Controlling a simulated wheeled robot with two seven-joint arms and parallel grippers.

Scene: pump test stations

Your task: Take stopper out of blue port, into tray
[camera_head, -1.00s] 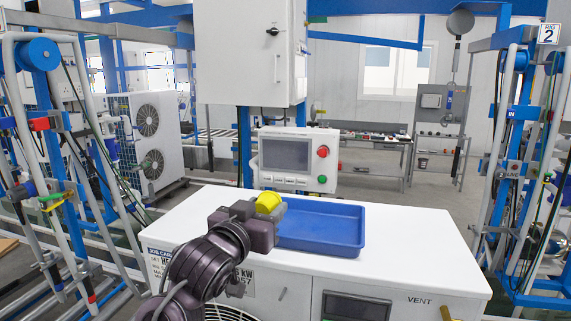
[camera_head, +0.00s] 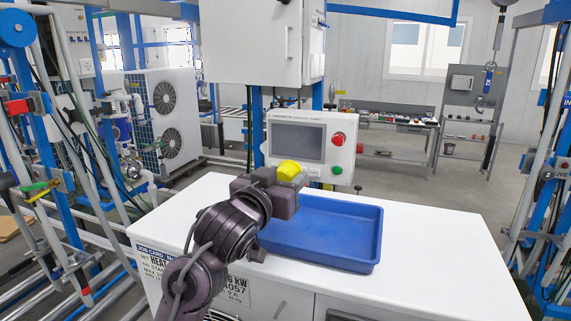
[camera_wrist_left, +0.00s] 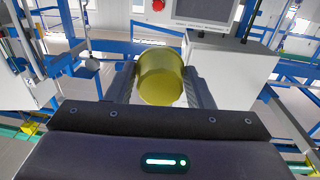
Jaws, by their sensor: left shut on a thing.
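A yellow round stopper (camera_head: 289,170) is held in my left gripper (camera_head: 291,181). In the left wrist view the stopper (camera_wrist_left: 160,78) sits between the two fingers of the gripper (camera_wrist_left: 160,88), which are shut on it from both sides. The blue tray (camera_head: 372,240) lies on the white cabinet top. In the head view the gripper and stopper overlap the tray's far left corner; their height above it is hard to judge. The tray's visible inside is empty. My left forearm hides part of its left side. I cannot make out the blue port. My right gripper is not in view.
A control panel (camera_head: 297,142) with red and green buttons stands behind the tray, close to the stopper in the picture. The white cabinet top (camera_head: 430,245) is clear to the right of the tray. Blue-framed pipe racks stand on both sides.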

